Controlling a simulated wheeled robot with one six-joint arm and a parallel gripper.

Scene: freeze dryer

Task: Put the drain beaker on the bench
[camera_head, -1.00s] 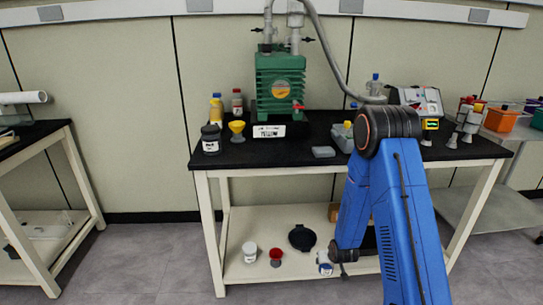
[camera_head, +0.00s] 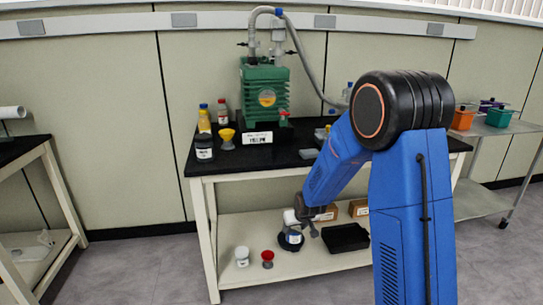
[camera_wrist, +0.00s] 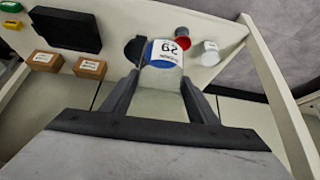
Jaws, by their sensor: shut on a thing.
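The drain beaker, a small pale vessel with a blue and white label, shows in the head view (camera_head: 292,238) at the lower shelf of the bench. In the wrist view the beaker (camera_wrist: 165,52) is between the two fingers of my gripper (camera_wrist: 160,88), its label reading like "29". My gripper (camera_head: 303,221) is shut on it. I cannot tell whether its base touches the shelf. The bench (camera_head: 268,162) has a black top above the shelf, holding a green pump (camera_head: 264,92). My arm hides the bench's right part.
On the lower shelf (camera_head: 240,279) are a white jar (camera_head: 242,256), a red cup (camera_head: 267,258), a black round item (camera_head: 290,247), a black tray (camera_head: 346,238) and small boxes.

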